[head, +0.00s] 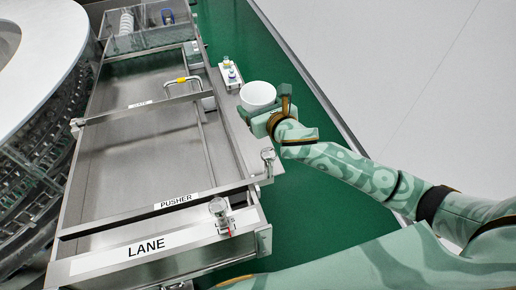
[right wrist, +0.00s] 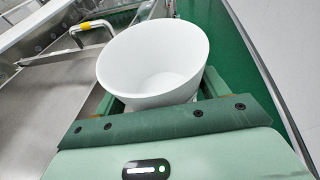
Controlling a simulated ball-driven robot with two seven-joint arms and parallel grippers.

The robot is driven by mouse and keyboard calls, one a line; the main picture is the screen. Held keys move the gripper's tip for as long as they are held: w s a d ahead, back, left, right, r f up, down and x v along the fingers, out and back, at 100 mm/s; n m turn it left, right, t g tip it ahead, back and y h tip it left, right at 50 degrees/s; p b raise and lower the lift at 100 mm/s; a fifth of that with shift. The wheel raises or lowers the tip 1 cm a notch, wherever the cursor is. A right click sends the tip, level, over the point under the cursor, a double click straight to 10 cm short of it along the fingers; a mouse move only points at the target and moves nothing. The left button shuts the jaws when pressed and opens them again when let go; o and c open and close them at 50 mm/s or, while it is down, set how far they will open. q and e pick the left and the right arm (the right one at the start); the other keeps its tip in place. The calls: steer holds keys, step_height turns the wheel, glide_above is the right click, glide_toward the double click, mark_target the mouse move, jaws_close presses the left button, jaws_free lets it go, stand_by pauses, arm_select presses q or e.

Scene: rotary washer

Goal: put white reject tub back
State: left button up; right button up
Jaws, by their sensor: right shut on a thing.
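The white reject tub (head: 258,95) is a round, open, empty tub. My right gripper (head: 268,113) is shut on it and holds it at the right side of the steel lane machine. In the right wrist view the tub (right wrist: 155,60) fills the middle, between the fingers, its mouth tilted toward the camera. Whether the tub's base touches the ledge below is hidden. My left gripper is not in the head view.
The steel lane tray (head: 130,165) lies to the left, with a PUSHER bar (head: 175,203) and a yellow-marked handle (head: 182,80). A small plate with blue-topped parts (head: 231,75) sits just behind the tub. Green floor (head: 225,25) is clear at the right.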

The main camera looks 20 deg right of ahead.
steer(key=b, duration=0.4)
glide_above(258, 152)
step_height(258, 152, down, 14)
steer(key=shift+r, duration=0.1)
steer(key=shift+f+b, duration=1.1)
steer(key=shift+f, duration=0.9)
steer(key=shift+f, duration=0.15)
steer(key=o, duration=1)
steer(key=shift+s+d+r, duration=0.1)
steer(key=shift+s+r, duration=0.2)
steer(key=shift+s, duration=0.1)
steer(key=p+v, duration=0.2)
steer(key=v, duration=0.9)
